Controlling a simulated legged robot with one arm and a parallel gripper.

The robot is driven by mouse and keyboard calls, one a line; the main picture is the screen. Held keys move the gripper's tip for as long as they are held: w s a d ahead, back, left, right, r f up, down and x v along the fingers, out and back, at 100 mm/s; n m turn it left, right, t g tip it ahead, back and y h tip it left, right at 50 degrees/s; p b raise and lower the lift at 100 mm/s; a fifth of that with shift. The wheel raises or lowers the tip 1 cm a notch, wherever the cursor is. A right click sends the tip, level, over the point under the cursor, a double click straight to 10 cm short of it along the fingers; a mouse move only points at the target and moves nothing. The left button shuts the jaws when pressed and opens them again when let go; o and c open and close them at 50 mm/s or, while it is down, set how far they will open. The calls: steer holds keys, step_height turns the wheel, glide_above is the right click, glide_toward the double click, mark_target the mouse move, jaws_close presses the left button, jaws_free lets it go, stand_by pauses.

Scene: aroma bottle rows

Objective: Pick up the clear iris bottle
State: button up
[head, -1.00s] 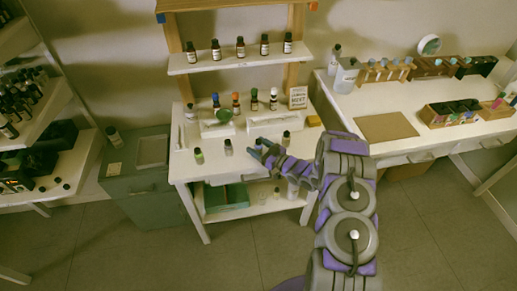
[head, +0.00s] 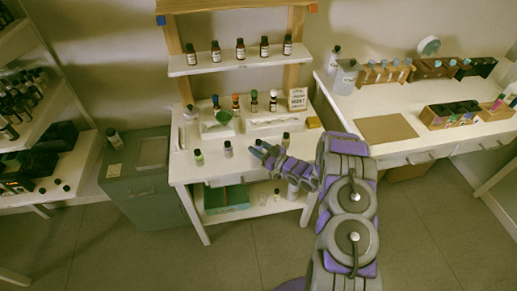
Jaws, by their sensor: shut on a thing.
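A row of small dark-capped bottles stands along the front of the white table, among them a green one (head: 198,158), a clear one (head: 228,149) and one at the right (head: 286,139). My gripper (head: 259,149) reaches in from the right and is shut on a small dark-capped bottle between the clear one and the right one. My fingers mostly hide this bottle. Labels are too small to read, so I cannot tell from its print that it is the iris bottle. I cannot tell whether it is clear of the tabletop.
More bottles line the shelf (head: 230,62) above. A green box (head: 228,197) lies on the lower shelf. A desk with racks (head: 400,73) stands at right.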

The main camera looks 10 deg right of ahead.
mark_target(259, 141)
step_height(259, 141, up, 4)
steer(key=shift+f+p, duration=0.2)
steer(key=shift+p, duration=0.4)
steer(key=s+r+p, duration=0.1)
steer(key=s+p, duration=0.1)
steer(key=s, duration=1.4)
step_height(259, 141, up, 6)
steer(key=p, duration=0.3)
steer(key=shift+a, duration=0.15)
